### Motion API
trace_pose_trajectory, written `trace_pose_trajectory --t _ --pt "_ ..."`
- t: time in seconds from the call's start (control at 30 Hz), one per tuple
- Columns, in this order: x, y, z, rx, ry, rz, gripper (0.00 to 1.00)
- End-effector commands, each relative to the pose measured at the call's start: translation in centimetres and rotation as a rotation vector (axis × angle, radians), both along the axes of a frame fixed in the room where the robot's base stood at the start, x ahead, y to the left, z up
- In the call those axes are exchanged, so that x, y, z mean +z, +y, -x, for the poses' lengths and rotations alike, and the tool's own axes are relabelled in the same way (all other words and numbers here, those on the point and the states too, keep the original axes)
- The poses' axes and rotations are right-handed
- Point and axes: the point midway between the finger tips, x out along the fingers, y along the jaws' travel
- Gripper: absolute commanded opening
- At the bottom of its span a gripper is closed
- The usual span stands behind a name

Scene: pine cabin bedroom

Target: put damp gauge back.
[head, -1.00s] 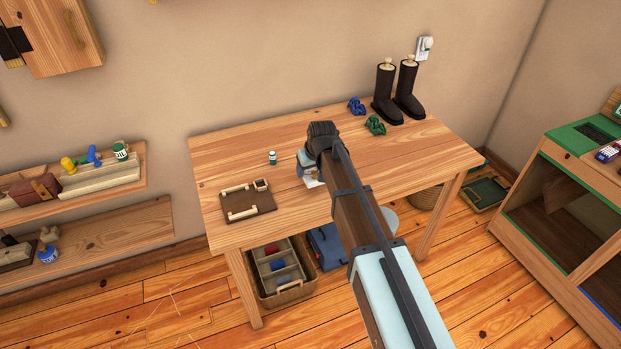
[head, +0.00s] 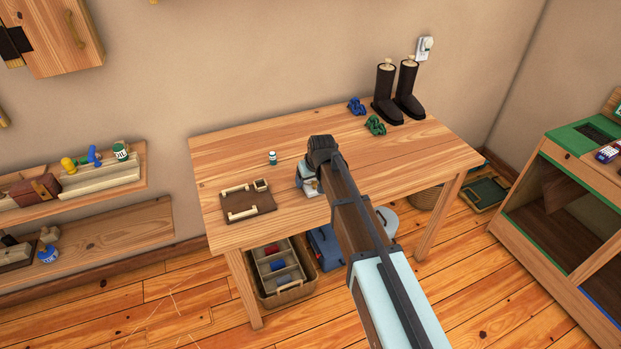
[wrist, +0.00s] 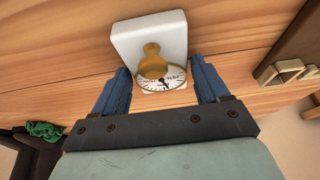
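The damp gauge appears to be the round white dial (wrist: 163,79) with a black needle in the wrist view. A brass knob-like piece (wrist: 152,62) and a white block (wrist: 150,36) are right beside it; I cannot tell whether they are one piece. My gripper (wrist: 162,84) has its blue fingers apart, one on each side of the dial, with a gap visible at both sides. In the head view my gripper (head: 308,186) is low over the table's front middle and hides most of the gauge. A dark board (head: 247,203) with pale wooden rails lies to its left.
The wooden table (head: 230,160) has free room at the back and right. A small bottle (head: 272,158) stands behind the board. Blue (head: 357,106) and green (head: 375,125) items and dark boots (head: 386,95) stand at the back right. A basket (head: 285,290) is below.

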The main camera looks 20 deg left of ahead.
Motion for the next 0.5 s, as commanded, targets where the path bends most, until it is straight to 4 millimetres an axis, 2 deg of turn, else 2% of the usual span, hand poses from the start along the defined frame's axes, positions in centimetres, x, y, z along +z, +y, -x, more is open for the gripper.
trace_pose_trajectory --t 0.03,0.13,0.5 --pt "0.01 0.0 0.0 0.0 0.0 0.0 0.8" --pt "0.02 0.0 0.0 0.0 0.0 0.0 0.89" --pt "0.66 -0.1 0.1 0.0 -0.001 -0.001 0.89"
